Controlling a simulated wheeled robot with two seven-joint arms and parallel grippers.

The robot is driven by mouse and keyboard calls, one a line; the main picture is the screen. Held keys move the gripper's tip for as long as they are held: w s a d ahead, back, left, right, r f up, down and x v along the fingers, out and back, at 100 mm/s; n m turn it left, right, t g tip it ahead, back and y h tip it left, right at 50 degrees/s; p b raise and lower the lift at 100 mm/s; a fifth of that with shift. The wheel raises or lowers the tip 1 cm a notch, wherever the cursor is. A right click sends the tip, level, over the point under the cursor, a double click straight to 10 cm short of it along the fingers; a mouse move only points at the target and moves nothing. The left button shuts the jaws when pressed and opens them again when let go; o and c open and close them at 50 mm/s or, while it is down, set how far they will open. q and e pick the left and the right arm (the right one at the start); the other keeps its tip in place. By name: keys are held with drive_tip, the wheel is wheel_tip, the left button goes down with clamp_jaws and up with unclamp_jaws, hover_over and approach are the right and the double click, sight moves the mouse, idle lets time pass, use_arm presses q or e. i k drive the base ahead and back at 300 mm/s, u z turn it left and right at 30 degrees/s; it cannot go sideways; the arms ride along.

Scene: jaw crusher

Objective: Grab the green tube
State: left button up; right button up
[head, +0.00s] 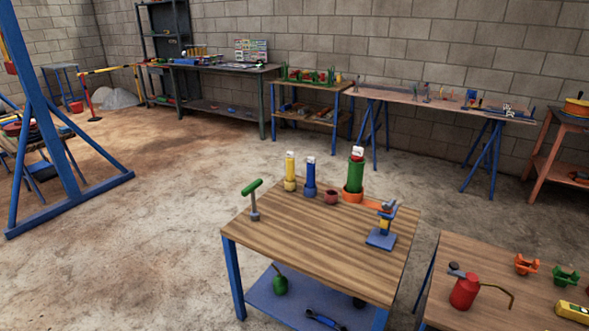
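The green tube (356,174) stands upright at the back right of the wooden table (290,240). Its lower end sits in an orange-red ring-shaped base (352,194), and a white and red piece shows at its top. Neither of my grippers is in the head view, so nothing is seen touching the tube.
A yellow tube (290,168), a blue tube (310,175) and a small dark red cup (331,197) stand left of it. A green-handled tool (253,197) and a blue-based stand (382,236) share the table. Another table (440,275) is at right. Open floor lies left.

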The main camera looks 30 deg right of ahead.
sight(355, 171)
drive_tip(key=z, duration=0.2)
drive_tip(key=i, duration=0.95)
drive_tip(key=z, duration=0.6)
